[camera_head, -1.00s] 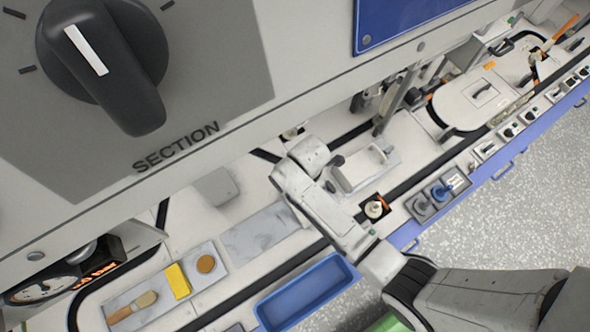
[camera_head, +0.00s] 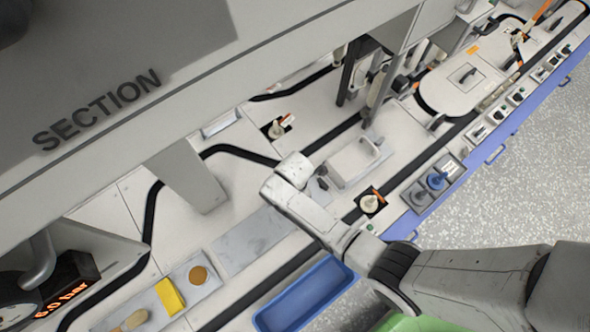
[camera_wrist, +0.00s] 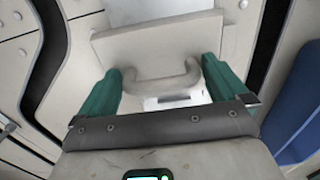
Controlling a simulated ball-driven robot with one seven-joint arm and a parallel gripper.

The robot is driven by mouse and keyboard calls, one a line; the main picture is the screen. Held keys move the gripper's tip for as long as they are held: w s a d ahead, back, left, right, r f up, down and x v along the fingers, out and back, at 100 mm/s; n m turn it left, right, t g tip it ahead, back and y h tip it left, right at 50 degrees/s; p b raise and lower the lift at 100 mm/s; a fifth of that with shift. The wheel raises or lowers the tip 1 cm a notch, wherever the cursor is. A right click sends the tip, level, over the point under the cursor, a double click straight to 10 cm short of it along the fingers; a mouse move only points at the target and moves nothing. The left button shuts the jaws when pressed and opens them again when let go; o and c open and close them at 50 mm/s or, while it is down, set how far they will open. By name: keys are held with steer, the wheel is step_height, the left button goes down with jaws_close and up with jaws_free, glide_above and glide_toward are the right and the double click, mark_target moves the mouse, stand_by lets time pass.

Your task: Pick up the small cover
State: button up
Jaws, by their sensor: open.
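In the wrist view, a pale cover (camera_wrist: 160,43) with a raised, curved handle (camera_wrist: 163,82) lies below my gripper (camera_wrist: 162,72). I take it to be the small cover. My gripper is open, with its two green fingers on the left and right of the handle. Nothing is held. I cannot tell how high the fingertips are above the cover. My palm hides the cover's near part. In the head view, my arm reaches over the bench and its wrist hides the fingers and what lies directly under them.
A grey slab (camera_head: 250,241) lies beside the work spot. A blue tray (camera_head: 305,293) sits at the bench's front. A pale block (camera_head: 352,160) stands right of my wrist, with a small bobbin-like part (camera_head: 370,203) nearby. A large lidded cover (camera_head: 461,88) is farther right. An upright panel (camera_head: 187,177) stands left.

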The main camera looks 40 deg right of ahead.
steer(key=c, duration=1.1)
steer(key=shift+r+p, duration=0.3)
steer(key=shift+r, duration=0.25)
step_height(320, 180, up, 3)
steer(key=shift+f+p, duration=0.15)
steer(key=shift+p, duration=0.5)
steer(key=s+r+p, duration=0.5)
steer(key=s+r, duration=0.4)
steer(key=s, duration=0.4)
steer(key=w+f, duration=0.1)
steer(key=w, duration=0.3)
steer(key=w+f+b, duration=0.1)
steer(key=w+f, duration=0.1)
steer(key=w, duration=0.2)
steer(key=w+f, duration=0.1)
steer(key=w, duration=0.3)
steer(key=shift+f+b, duration=0.35)
steer(key=shift+f, duration=0.05)
step_height(320, 180, down, 7)
steer(key=b, duration=0.7)
steer(key=shift+r, duration=0.1)
